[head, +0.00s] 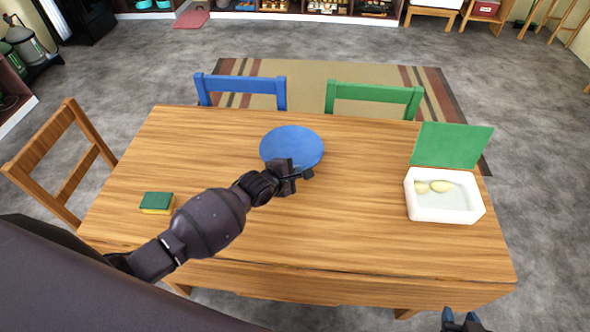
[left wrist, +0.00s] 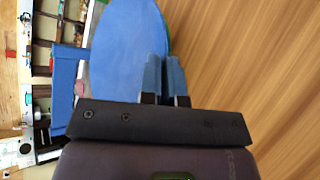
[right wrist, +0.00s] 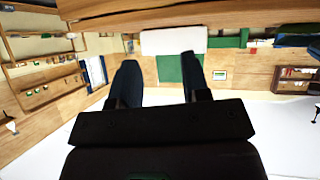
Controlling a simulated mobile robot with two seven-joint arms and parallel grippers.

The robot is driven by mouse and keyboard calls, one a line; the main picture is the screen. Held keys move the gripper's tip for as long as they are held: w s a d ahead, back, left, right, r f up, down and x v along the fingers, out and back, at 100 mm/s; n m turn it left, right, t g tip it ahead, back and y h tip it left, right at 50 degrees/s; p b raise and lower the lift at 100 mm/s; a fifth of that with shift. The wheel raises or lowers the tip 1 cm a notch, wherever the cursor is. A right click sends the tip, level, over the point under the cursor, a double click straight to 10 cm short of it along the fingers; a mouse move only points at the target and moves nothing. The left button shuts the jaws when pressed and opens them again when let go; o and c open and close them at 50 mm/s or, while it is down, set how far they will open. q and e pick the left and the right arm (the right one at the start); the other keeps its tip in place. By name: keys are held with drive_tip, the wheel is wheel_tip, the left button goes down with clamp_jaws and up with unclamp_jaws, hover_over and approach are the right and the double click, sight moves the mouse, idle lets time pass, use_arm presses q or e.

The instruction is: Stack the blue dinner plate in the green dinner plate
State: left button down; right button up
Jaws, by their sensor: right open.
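The blue dinner plate (head: 292,145) is at the far middle of the table, its near edge partly hidden by my left gripper (head: 297,174). It also shows in the left wrist view (left wrist: 125,45). A thin green sliver (left wrist: 168,35) shows along its right edge there, seemingly the green dinner plate beneath; the rest is hidden. My left gripper (left wrist: 164,78) has its fingers close together at the blue plate's rim, seemingly shut on it. My right gripper (right wrist: 160,78) is open and empty, low at the bottom right of the head view (head: 463,318), off the table's front edge.
The wooden table (head: 350,230) holds a green and yellow sponge (head: 157,202) at left and a white box (head: 443,213) with an open green lid (head: 450,145) at right. A blue chair (head: 240,85) and a green chair (head: 373,95) stand behind. The table's middle right is clear.

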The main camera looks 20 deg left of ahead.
use_arm(q)
drive_tip(key=shift+f, duration=0.3)
use_arm(e)
drive_tip(key=shift+w+r, duration=0.1)
drive_tip(key=shift+w, duration=0.2)
